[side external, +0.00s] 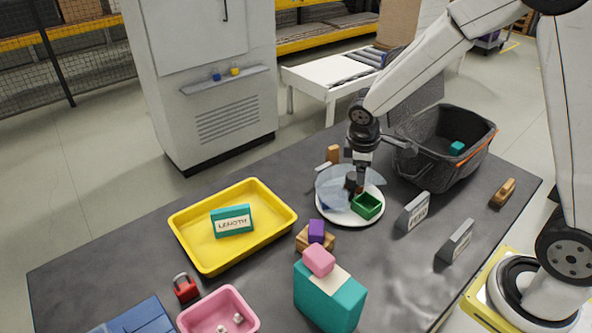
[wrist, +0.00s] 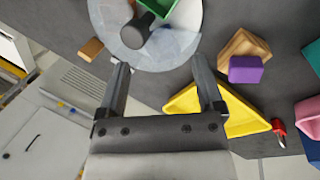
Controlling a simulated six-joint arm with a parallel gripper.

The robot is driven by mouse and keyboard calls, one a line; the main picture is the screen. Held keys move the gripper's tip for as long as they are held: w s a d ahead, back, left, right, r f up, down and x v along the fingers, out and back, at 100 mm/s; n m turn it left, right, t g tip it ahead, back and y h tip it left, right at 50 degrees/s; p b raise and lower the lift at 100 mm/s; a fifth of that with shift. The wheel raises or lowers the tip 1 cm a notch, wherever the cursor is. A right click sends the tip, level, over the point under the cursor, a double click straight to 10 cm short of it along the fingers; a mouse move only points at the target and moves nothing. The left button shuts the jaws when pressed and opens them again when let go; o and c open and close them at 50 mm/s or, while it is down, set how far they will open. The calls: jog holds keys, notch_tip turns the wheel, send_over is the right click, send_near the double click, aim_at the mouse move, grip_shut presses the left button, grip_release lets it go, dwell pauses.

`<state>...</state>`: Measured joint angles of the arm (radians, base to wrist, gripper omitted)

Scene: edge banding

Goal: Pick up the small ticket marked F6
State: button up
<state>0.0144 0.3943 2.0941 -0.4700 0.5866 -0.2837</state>
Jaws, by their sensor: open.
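No mark F6 can be read in either view, so I cannot tell which thing is the ticket. A small pale piece (side external: 322,166) lies left of the plate; no marking shows on it. My gripper (side external: 359,172) is over the white plate (side external: 374,212), and its fingers are apart with nothing between them in the wrist view (wrist: 161,66). A clear disc (side external: 330,183) with a dark knob (wrist: 137,30) lies over part of the plate. A green open box (side external: 367,206) sits on the plate; it also shows in the wrist view (wrist: 184,12).
A yellow tray (side external: 187,225) holds a teal block marked LENGTH (side external: 232,221). Two grey labelled blocks (side external: 413,211) (side external: 456,241) stand at the right. A black bin (side external: 432,165), a pink tray (side external: 206,306) and a teal-and-cream block (side external: 328,298) stand around the table.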

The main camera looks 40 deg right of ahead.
aim_at(333, 148)
jog(key=w+d+f+n+h, duration=0.1)
jog(key=w+d+n, duration=0.1)
jog(key=w, duration=0.2)
jog(key=w+d+f+n+h, duration=0.1)
jog(key=w+d+n+h, duration=0.1)
jog(key=w, duration=0.1)
jog(key=w+d+f+n+h, duration=0.1)
jog(key=w+d+n, duration=0.2)
jog(key=w, duration=0.1)
jog(key=shift+w+d+f, duration=0.1)
jog(key=shift+w+f, duration=0.2)
jog(key=shift+w, duration=0.05)
jog(key=shift+w+d+f+n+t+h, duration=0.4)
jog(key=shift+w+d+n+h, duration=0.7)
jog(key=shift+w, duration=0.6)
jog(key=shift+w+d+f+n+t+h, duration=0.45)
jog(key=shift+w+d+n+h, duration=0.6)
jog(key=shift+w, duration=0.6)
jog(key=shift+w+d+f+n+t+h, duration=0.25)
jog(key=shift+w+d+f+n+h, duration=0.25)
jog(key=shift+w+d+n+h, duration=0.9)
jog(key=shift+w+a+f+m+y, duration=0.1)
jog(key=shift+a+f+y, duration=0.05)
jog(key=shift+f, duration=0.45)
jog(key=shift+w+a+f+m+y, duration=0.1)
jog(key=shift+f+y, duration=0.05)
jog(key=shift+f, duration=0.4)
jog(key=shift+w+a+f+m+y, duration=0.1)
jog(key=shift+a+f+y, duration=0.05)
jog(key=shift+f, duration=0.45)
